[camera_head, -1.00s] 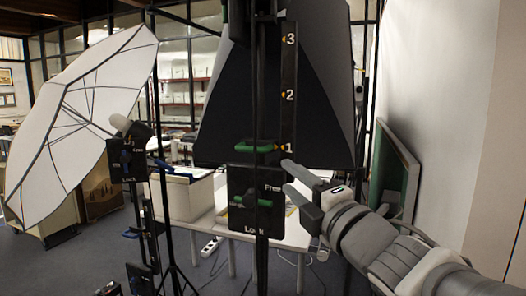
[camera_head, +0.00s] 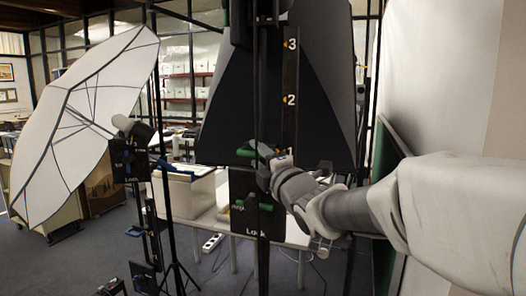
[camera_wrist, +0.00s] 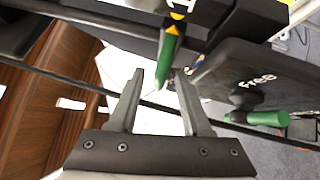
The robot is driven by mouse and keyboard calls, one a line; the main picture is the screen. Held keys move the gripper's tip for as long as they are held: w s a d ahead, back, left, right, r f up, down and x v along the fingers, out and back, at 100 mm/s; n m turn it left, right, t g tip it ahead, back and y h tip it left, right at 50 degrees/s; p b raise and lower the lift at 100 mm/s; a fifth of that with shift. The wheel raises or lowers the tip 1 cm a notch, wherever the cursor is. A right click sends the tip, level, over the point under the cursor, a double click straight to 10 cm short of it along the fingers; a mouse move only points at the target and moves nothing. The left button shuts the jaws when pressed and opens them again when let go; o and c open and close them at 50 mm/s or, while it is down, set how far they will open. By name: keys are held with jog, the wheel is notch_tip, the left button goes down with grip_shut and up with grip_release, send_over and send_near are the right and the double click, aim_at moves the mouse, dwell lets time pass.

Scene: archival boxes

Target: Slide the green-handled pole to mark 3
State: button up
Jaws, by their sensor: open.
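The green handle (camera_head: 246,153) of the pole sits at the level of mark 1 on the dark numbered scale (camera_head: 290,72), which reads 1, 2 and 3 upward. In the wrist view the green handle (camera_wrist: 165,62) points toward the space between my fingertips. My gripper (camera_wrist: 160,76) is open, with nothing clasped between its fingers. In the head view my gripper (camera_head: 266,152) is just right of the handle and overlaps its right end. The dark Free/Lock plate (camera_head: 243,187) is below, partly hidden by my arm. Its green lever (camera_wrist: 262,118) lies near the word Free.
A white umbrella (camera_head: 85,120) and a second stand with a blue-levered lock plate (camera_head: 130,160) are at the left. A large black softbox (camera_head: 320,100) is behind the scale. A white table (camera_head: 290,232) stands behind the pole, and a pale wall (camera_head: 430,80) is at the right.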

jog(key=shift+w+a+r, duration=0.1)
jog(key=shift+w+a, duration=0.25)
jog(key=shift+w, duration=0.25)
jog(key=shift+c, duration=0.2)
grip_shut()
dwell(1.0)
